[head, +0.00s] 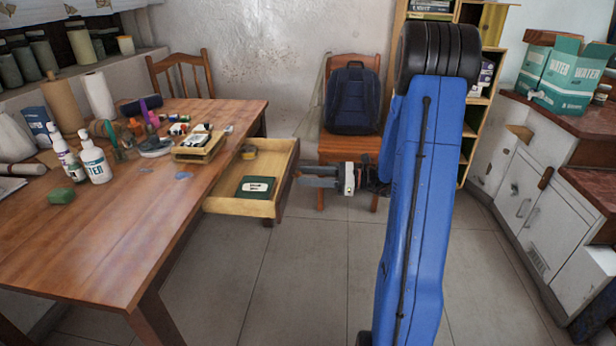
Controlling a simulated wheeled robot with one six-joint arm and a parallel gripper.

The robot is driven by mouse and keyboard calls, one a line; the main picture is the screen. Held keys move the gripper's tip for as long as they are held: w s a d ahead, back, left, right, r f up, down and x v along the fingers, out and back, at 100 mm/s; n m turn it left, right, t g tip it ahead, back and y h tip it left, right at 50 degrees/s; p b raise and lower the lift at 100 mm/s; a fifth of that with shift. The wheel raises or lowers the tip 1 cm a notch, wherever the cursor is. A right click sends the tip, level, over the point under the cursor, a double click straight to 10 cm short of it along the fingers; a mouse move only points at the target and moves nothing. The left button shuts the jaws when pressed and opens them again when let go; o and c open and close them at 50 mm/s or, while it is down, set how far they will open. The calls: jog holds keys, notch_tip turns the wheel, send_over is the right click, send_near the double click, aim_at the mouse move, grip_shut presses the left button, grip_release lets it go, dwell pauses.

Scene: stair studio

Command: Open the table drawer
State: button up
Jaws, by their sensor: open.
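The wooden table (105,215) fills the left of the head view. Its drawer (238,207) is pulled well out from the table's right side, and its inside shows. My gripper (303,176) is level with the drawer's outer end, just to its right, with its fingers pointing left at the drawer front. The jaws are open with nothing seen between them. The drawer's outer face and any handle are turned away, so I cannot tell whether the fingers touch it.
Bottles, a wooden tray (199,153) and other items stand on the table. A chair with a backpack (352,98) is behind my gripper. Tiled floor (300,270) lies clear in front.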

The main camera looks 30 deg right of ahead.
jog(key=v, duration=1.7)
jog(key=s+a+r+n+g+h, duration=0.25)
jog(key=a+n+g, duration=0.2)
jog(key=a, duration=0.55)
jog(key=s+a+r+n+g+h, duration=0.1)
jog(key=s+a+n+g, duration=0.35)
jog(key=a, duration=0.55)
jog(key=s+a+r+n+t+h, duration=0.1)
jog(key=s+a+n+h, duration=0.2)
jog(key=s+n+h, duration=0.2)
jog(key=s+a+r+n+t+h, duration=0.2)
jog(key=s+n+h, duration=0.4)
jog(key=s+n, duration=0.4)
jog(key=shift+s+a+n, duration=0.4)
jog(key=shift+a+n, duration=0.2)
jog(key=shift+a, duration=0.25)
